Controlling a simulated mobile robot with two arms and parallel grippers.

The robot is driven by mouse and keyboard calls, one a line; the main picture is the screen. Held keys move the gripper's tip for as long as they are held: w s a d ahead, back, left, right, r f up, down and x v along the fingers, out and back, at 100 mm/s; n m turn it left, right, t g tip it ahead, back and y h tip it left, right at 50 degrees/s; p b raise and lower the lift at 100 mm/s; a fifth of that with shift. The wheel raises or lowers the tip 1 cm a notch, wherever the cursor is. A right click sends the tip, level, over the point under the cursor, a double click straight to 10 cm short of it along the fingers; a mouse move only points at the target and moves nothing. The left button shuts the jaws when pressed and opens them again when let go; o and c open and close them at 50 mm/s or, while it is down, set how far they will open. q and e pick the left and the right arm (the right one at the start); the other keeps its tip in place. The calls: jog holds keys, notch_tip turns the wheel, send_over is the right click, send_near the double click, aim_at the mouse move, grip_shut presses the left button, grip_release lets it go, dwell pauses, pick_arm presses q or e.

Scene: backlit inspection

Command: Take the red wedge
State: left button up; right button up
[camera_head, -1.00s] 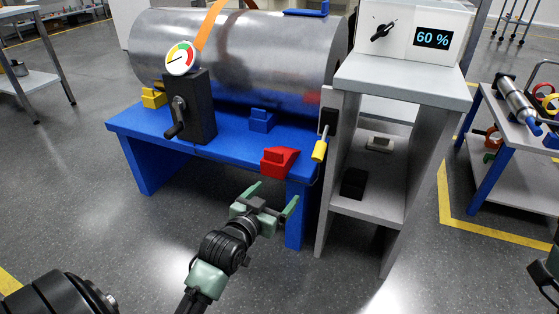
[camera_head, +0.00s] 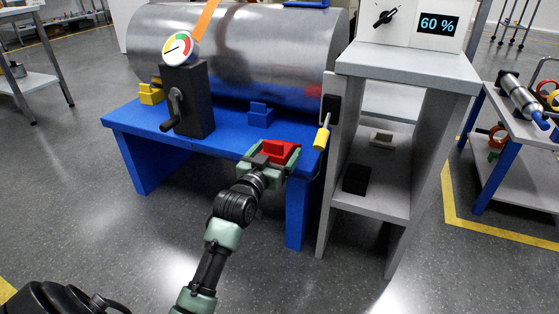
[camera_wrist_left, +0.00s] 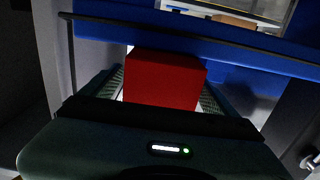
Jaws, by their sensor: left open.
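The red wedge (camera_head: 277,150) sits at the front edge of the blue bench (camera_head: 230,142), near its right end. My left gripper (camera_head: 274,156) is open, with one finger on each side of the wedge. In the left wrist view the red wedge (camera_wrist_left: 164,80) stands between the two ridged fingers, and I cannot tell whether they touch it. The gripper's palm hides the wedge's lower part there. My right gripper is not in view.
A blue block (camera_head: 260,116) and a yellow block (camera_head: 151,94) lie on the bench. A black crank box (camera_head: 187,100) with a gauge stands there before a metal cylinder (camera_head: 240,55).

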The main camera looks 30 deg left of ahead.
pick_arm(q)
jog(key=shift+w, duration=0.25)
jog(key=c, duration=1.8)
jog(key=shift+r, duration=0.1)
